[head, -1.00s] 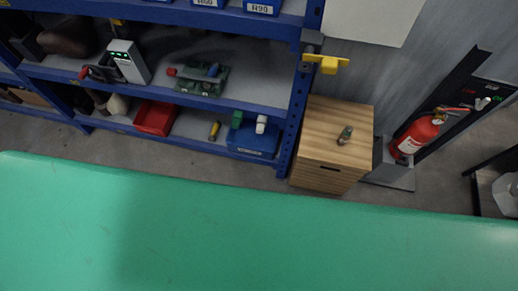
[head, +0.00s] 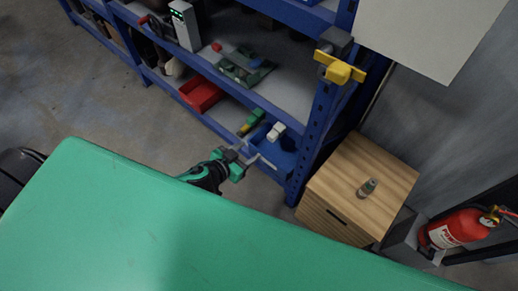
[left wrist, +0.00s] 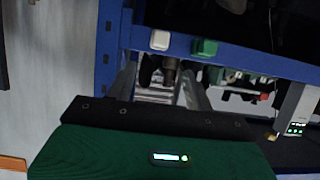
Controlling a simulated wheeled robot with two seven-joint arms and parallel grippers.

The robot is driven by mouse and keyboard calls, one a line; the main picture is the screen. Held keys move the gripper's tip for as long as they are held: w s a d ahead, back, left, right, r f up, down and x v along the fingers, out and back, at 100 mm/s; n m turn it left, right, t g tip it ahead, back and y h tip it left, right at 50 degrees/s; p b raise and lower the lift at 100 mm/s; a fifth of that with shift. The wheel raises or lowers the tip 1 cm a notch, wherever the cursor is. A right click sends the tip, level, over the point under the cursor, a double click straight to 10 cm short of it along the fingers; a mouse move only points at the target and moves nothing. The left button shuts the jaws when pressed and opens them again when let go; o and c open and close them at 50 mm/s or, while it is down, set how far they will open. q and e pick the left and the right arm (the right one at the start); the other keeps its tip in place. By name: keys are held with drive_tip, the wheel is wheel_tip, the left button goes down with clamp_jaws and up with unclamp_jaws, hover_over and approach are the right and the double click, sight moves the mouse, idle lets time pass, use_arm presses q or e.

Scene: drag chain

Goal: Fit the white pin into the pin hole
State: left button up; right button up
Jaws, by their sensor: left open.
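A small white block-like piece (head: 277,131), possibly the white pin, is by the blue bin (head: 284,158) on the lower shelf. A green piece (head: 256,117) is beside it. In the left wrist view, the white piece (left wrist: 160,40) and green piece (left wrist: 204,48) show against a blue edge, beyond my fingers. My left gripper (head: 257,156) is open and empty, with its fingers pointing toward the shelf, apart from the white piece in the picture. I cannot make out a pin hole. My right gripper is not in view.
The blue shelf post (head: 318,140) stands just right of the bin. A red bin (head: 201,95) is on the same shelf to the left. A wooden cabinet (head: 345,195) and fire extinguisher (head: 458,230) stand at right.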

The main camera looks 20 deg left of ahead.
sight(269, 138)
use_arm(q)
drive_tip(key=p+x, duration=0.1)
drive_tip(key=x, duration=1.2)
drive_tip(key=shift+w+f, duration=0.15)
clamp_jaws()
